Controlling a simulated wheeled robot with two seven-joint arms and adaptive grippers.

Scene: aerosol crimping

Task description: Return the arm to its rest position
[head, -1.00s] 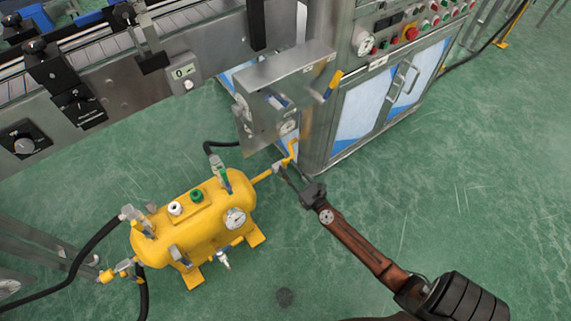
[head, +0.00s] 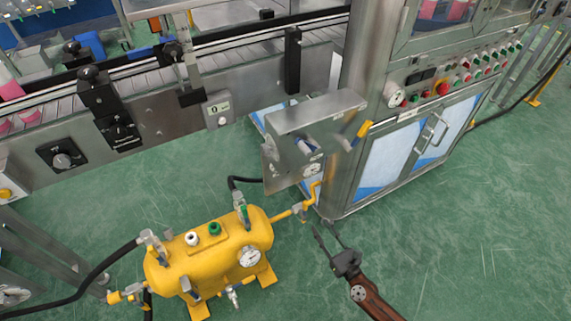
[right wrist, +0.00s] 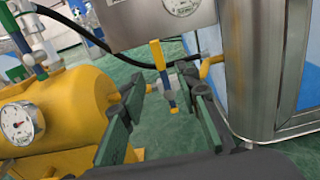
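My right arm comes in from the bottom right in the head view. Its gripper (head: 326,232) is open and empty, in the air below and right of the yellow pipe's end by the machine corner. In the right wrist view the gripper's (right wrist: 165,105) two green-padded fingers stand apart. A small valve with a yellow and blue handle (right wrist: 160,65) on the pipe shows beyond and between them, with no contact visible. The yellow tank (head: 212,255) with its round gauge stands left of the gripper. My left arm and gripper are not in view.
The steel machine cabinet (head: 362,190) with buttons and blue-white doors stands behind the gripper. A steel box (head: 315,110) juts out from it above the pipe. A conveyor (head: 180,110) runs along the upper left. Green floor (head: 480,240) is clear at the right.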

